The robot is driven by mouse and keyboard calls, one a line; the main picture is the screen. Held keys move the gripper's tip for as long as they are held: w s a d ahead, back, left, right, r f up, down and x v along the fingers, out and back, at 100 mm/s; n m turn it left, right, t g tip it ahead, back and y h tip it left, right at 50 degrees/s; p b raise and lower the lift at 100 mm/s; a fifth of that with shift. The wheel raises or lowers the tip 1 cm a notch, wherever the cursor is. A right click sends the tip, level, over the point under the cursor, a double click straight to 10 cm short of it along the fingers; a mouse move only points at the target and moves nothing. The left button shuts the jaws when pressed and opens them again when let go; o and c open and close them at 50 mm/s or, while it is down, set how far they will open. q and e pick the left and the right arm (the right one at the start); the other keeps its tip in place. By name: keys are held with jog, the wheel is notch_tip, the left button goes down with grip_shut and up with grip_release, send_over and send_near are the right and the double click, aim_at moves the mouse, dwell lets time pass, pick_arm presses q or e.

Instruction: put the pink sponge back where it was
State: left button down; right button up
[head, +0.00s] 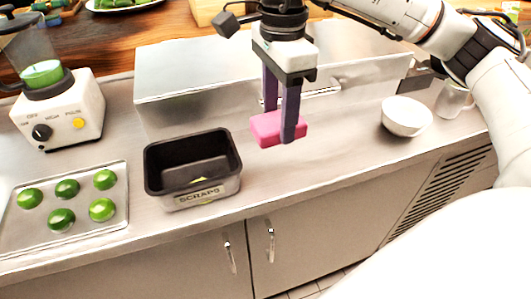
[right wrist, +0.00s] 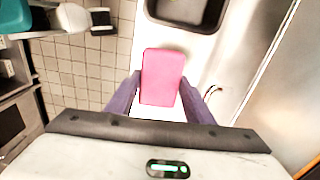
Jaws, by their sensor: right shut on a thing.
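The pink sponge (head: 267,129) is a small block held between the purple fingers of my right gripper (head: 286,136), above the counter and to the right of the scraps bin. In the right wrist view the sponge (right wrist: 162,77) stands out between the two fingertips of the right gripper (right wrist: 160,95). The right gripper is shut on it. I cannot tell from these frames where the sponge lay before.
A black scraps bin (head: 193,188) stands left of the sponge. A tray (head: 22,232) with several green limes and a blender (head: 62,110) are at the left. A white bowl (head: 406,117) is at the right. The counter (head: 300,170) below the gripper is clear.

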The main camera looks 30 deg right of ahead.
jog(key=shift+w+d+f, duration=0.1)
jog(key=shift+f, duration=0.1)
jog(key=shift+m, duration=0.3)
notch_tip(320, 180, down, 5)
jog(key=shift+f, duration=0.1)
notch_tip(320, 180, down, 4)
jog(key=shift+f+p, duration=0.1)
jog(key=shift+p, duration=0.25)
jog(key=o, duration=0.6)
jog(key=shift+f, duration=0.15)
jog(key=shift+c, duration=0.2)
jog(key=o, duration=0.4)
jog(key=shift+r, duration=0.2)
